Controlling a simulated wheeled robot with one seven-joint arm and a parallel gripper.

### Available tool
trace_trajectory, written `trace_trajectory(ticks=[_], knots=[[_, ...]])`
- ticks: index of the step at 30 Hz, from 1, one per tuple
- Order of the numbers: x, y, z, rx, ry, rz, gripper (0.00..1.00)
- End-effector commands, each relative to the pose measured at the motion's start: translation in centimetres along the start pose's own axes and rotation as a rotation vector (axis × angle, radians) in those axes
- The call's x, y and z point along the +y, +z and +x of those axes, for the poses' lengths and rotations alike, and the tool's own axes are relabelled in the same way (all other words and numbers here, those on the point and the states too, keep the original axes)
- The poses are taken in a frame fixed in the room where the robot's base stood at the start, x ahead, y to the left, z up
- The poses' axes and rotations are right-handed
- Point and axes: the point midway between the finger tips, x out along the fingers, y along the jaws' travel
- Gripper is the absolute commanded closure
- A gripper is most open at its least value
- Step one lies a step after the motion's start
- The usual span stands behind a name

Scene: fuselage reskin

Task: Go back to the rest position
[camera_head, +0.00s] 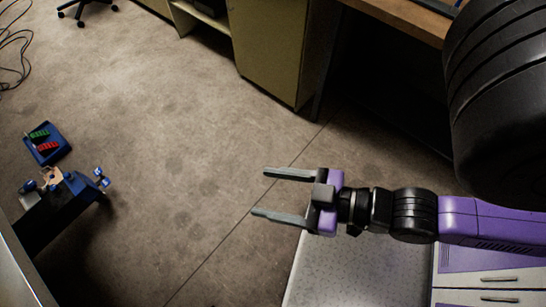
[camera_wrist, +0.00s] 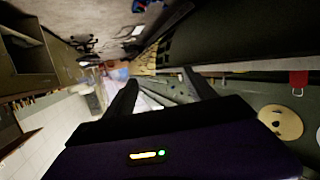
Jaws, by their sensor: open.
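My gripper (camera_head: 262,193) is in the middle of the head view, fingers pointing left. Its two grey fingers are spread apart with nothing between them. It hangs over bare floor, clear of any object. In the wrist view my gripper (camera_wrist: 158,88) shows as two dark fingers reaching away from a purple body, with a gap between them.
A blue tray (camera_head: 47,143) with green and red pieces lies at the left, beside a dark stand (camera_head: 58,208) bearing small parts. An olive cabinet (camera_head: 270,50) and a wooden-topped bench (camera_head: 405,18) stand at the back. The floor (camera_head: 180,130) between is clear.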

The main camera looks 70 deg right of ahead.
Motion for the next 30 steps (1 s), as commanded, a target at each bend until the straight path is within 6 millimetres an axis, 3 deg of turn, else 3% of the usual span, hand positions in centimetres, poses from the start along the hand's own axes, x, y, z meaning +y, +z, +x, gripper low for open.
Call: trace_trajectory(ticks=[3, 6, 30], knots=[[0.0, -0.2, -1.9, -0.001, 0.028, 0.010, 0.36], [-0.1, -0.5, -2.5, 0.003, 0.035, 0.012, 0.36], [-0.1, -0.8, -2.6, 0.004, 0.035, 0.011, 0.36]])
